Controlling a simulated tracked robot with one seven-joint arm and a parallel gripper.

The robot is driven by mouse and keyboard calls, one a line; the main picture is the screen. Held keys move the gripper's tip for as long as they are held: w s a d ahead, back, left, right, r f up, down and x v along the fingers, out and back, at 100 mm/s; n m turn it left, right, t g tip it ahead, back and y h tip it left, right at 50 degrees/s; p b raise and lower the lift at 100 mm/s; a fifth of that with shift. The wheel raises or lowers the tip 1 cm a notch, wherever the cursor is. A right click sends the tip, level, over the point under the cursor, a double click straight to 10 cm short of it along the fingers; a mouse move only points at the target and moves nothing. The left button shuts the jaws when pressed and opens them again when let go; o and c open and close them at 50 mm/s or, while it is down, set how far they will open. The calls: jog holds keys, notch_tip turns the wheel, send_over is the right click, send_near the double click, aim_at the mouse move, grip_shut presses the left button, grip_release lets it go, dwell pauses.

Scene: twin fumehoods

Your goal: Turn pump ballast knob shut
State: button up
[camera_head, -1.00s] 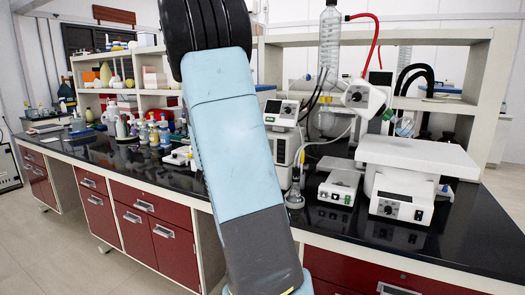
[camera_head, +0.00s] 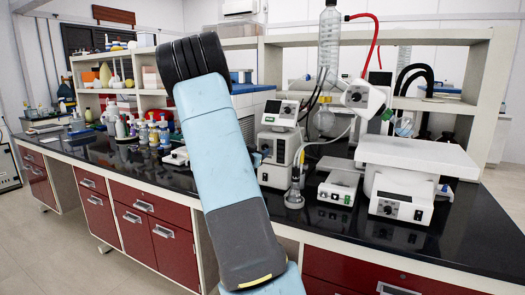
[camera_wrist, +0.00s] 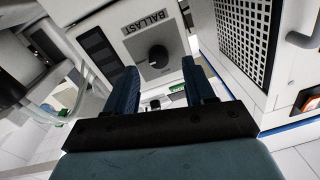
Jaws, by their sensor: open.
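A white perforated panel (camera_wrist: 243,40) stands right of the fingers. In the head view, several white instruments, including a flat-topped one (camera_head: 418,157), stand on the black bench (camera_head: 470,225). Tubes and glassware rise behind. Several bottles crowd the bench's left part.

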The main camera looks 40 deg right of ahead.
aim_at(265, 148)
jog(key=shift+x, duration=1.5)
jog(key=shift+c, duration=0.5)
grip_shut()
